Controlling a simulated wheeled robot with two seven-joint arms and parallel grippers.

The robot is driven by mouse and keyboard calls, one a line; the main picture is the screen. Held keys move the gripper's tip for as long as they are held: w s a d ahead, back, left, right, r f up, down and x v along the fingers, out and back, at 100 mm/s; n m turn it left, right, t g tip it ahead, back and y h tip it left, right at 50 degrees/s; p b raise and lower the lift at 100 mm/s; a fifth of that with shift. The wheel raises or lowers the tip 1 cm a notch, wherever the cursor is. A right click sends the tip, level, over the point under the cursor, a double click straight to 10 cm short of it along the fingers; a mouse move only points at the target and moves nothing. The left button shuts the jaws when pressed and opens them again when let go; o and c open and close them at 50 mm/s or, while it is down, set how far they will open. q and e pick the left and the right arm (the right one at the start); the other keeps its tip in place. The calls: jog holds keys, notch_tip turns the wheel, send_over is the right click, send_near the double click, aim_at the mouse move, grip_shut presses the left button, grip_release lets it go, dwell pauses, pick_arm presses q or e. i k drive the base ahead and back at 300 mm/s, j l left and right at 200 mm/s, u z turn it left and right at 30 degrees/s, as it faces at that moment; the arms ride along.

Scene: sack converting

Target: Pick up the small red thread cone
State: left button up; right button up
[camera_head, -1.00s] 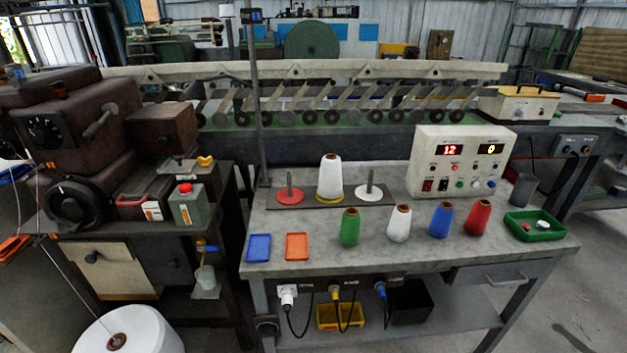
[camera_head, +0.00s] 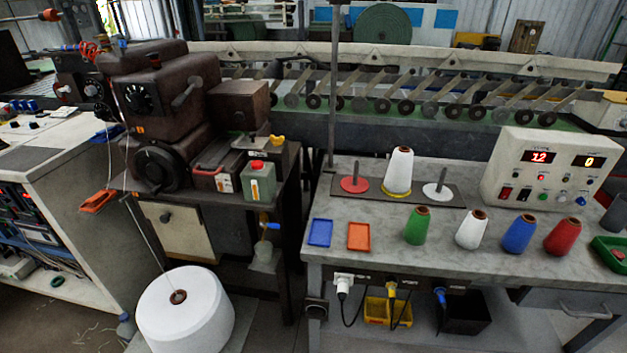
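The small red thread cone (camera_head: 562,237) stands upright on the grey table (camera_head: 360,270), at the right end of a row of small cones. To its left stand a blue cone (camera_head: 519,230), a white cone (camera_head: 471,229) and a green cone (camera_head: 417,225). There are clear gaps between the cones. Neither of my grippers shows in the head view.
A large white cone (camera_head: 398,172) and two spindles are further back. Blue (camera_head: 320,232) and orange (camera_head: 359,237) trays lie left. A big white spool (camera_head: 185,310) stands on the floor.

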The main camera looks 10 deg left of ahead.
aim_at(559, 242)
jog(key=z, duration=1.3)
